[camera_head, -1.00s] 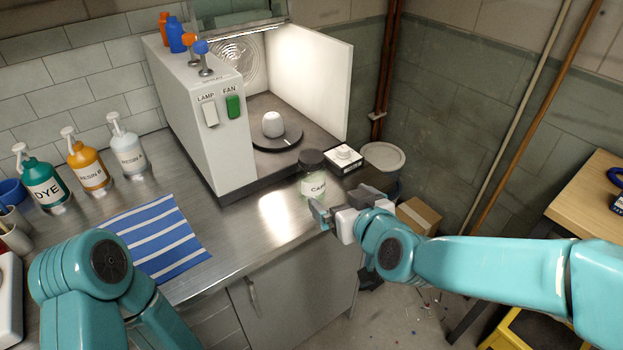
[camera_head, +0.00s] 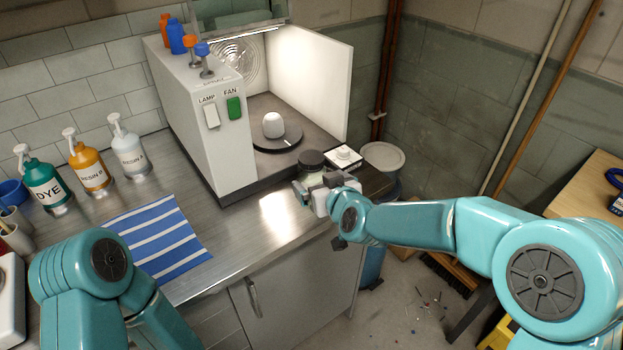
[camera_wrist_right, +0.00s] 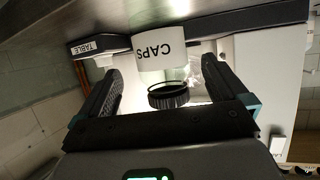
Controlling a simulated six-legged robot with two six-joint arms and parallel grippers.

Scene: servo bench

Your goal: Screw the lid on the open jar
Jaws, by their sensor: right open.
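The jar is clear glass with a white CAPS label (camera_wrist_right: 160,52) and stands at the bench's right end. A dark round lid (camera_head: 312,159) is at its top; in the right wrist view the lid (camera_wrist_right: 168,96) shows as a black ribbed ring. I cannot tell how tightly it sits. My right gripper (camera_head: 316,185) is open around the near side of the jar, just below the lid in the head view. In the wrist view its fingers (camera_wrist_right: 162,70) stand on either side of jar and lid, apart from the lid. My left gripper is out of view.
A white knob box (camera_head: 344,157) stands close behind the jar. The front bench between cloth and jar is clear.

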